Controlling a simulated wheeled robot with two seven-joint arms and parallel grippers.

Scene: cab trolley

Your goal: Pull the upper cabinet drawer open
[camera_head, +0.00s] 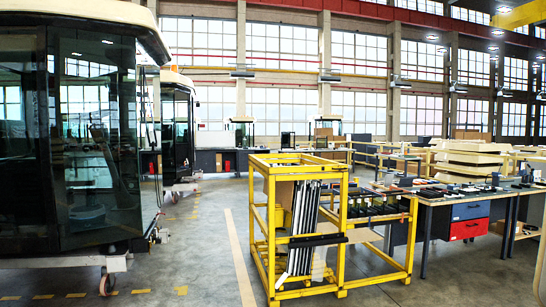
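A drawer cabinet hangs under the workbench at the right, with a blue upper drawer (471,210) above a red lower drawer (468,229). The blue drawer front looks shut, with no visible gap. The red drawer front has a small dark mark in its middle, and it is too small to tell whether this is a handle. Neither of my grippers is in view, so their distance from the drawers does not show.
The workbench (437,200) carries tools and dark parts. A yellow trolley frame (342,240) holding upright panels stands left of it. A glazed cab (97,150) on castors stands at far left. Grey floor (200,245) is clear between cab and trolley.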

